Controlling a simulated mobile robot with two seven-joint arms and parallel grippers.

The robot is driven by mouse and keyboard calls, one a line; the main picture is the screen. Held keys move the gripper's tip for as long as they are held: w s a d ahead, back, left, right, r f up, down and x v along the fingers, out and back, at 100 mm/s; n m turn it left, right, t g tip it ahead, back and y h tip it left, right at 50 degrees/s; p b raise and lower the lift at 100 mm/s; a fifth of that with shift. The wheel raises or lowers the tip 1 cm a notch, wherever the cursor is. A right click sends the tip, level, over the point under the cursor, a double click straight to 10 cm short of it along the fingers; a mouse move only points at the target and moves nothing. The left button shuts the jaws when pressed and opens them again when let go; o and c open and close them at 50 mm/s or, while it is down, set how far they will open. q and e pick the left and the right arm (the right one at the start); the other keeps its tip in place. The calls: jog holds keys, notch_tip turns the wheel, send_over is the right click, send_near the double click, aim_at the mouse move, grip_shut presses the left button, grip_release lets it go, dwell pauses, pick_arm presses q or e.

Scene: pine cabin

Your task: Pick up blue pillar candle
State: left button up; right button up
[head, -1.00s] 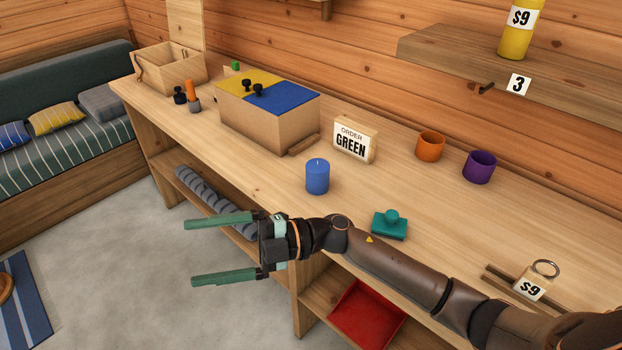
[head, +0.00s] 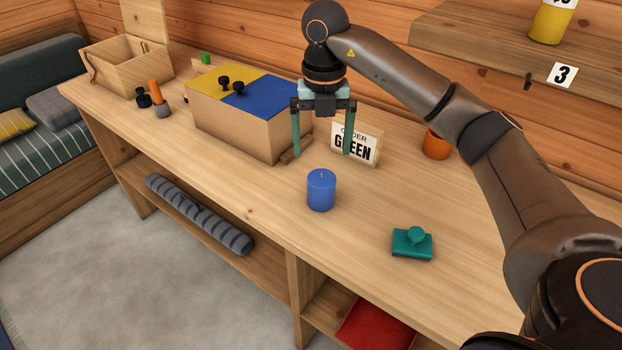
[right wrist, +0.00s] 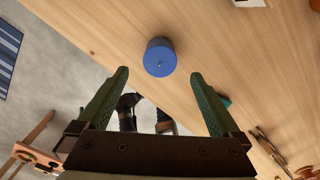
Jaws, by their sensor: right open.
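The blue pillar candle (head: 321,190) stands upright on the wooden counter, near its front edge. My right gripper (head: 322,156) is open and empty, pointing down, and shows above the candle in the head view, in front of the order sign. In the right wrist view the candle (right wrist: 160,58) is seen from above, beyond the two spread fingertips (right wrist: 158,80) and roughly centred between them. The fingers do not touch it. My left gripper is not in view.
A box with yellow and blue lids (head: 248,120) and the GREEN order sign (head: 368,146) stand behind the candle. A teal stamp-like block (head: 412,243) lies to its right. An orange cup (head: 436,146) is partly hidden by my arm. Counter around the candle is clear.

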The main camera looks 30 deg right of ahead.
aim_at(322, 177)
jog(key=f, duration=0.6)
jog(key=shift+s, duration=0.3)
jog(key=shift+a+f, duration=0.1)
jog(key=shift+f, duration=2.95)
jog(key=shift+c, duration=0.2)
jog(key=shift+r, duration=0.1)
jog(key=c, duration=1.4)
jog(key=shift+c, duration=0.2)
